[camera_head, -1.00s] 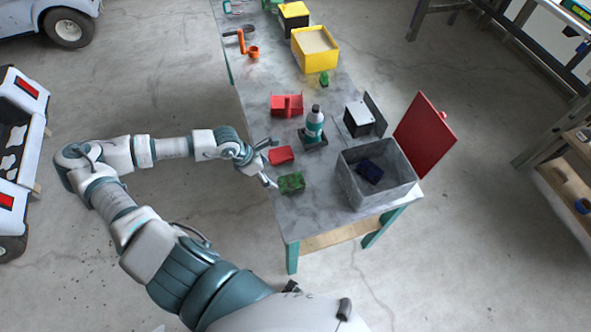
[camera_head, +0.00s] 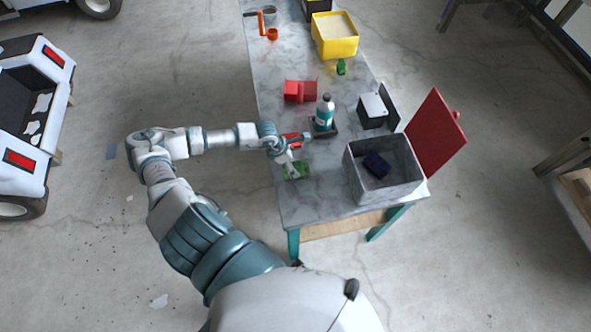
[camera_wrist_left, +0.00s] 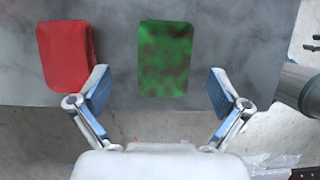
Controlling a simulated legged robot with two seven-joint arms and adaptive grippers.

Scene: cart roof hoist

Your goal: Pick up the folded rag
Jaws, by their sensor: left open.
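A flat green pad with dark mottling (camera_head: 297,170) lies on the grey bench near its left front edge; it looks like folded cloth. The wrist view shows it whole (camera_wrist_left: 165,60), ahead of and between my fingers, not gripped. A red folded-looking piece (camera_wrist_left: 66,55) lies to its left there; in the head view it is partly hidden behind my gripper. I cannot tell for certain which one the task calls the folded rag. My left gripper (camera_head: 301,155) is open and empty over the bench edge, its fingers spread wide (camera_wrist_left: 157,80). My right gripper is not in view.
A grey bin (camera_head: 352,170) with a dark blue item (camera_head: 376,164) and raised red lid (camera_head: 435,135) stands to the right. A bottle (camera_head: 324,113) stands in a dark holder behind the gripper. A red block (camera_head: 299,91) and a yellow bin (camera_head: 335,46) are farther back.

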